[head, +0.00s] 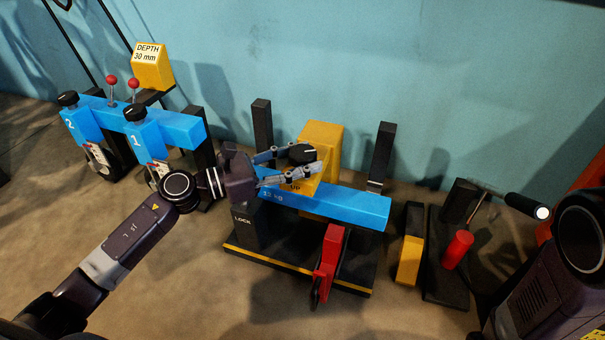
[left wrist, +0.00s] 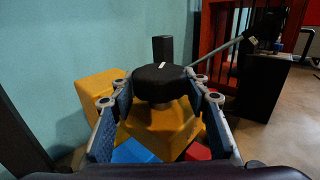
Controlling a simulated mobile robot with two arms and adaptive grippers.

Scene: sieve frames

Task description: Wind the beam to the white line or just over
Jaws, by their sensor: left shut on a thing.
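The black knob (head: 302,152) with a white pointer mark sits on top of a yellow block (head: 322,140) marked UP. My left gripper (head: 297,164) has its two fingers on either side of the knob and is shut on it. The left wrist view also shows the knob (left wrist: 160,82) between the fingers (left wrist: 162,92). The blue beam (head: 345,208), marked with a weight in kg, runs below the yellow block between dark posts. A short white line (head: 375,186) shows on the right post, just above the beam. My right gripper is not in view.
A red lever (head: 328,262) stands at the beam stand's front, with a LOCK label (head: 242,220) to its left. Blue clamps (head: 145,135) with black knobs stand at left. A yellow block (head: 409,258) and a red cylinder (head: 457,249) stand at right. My right arm fills the lower right.

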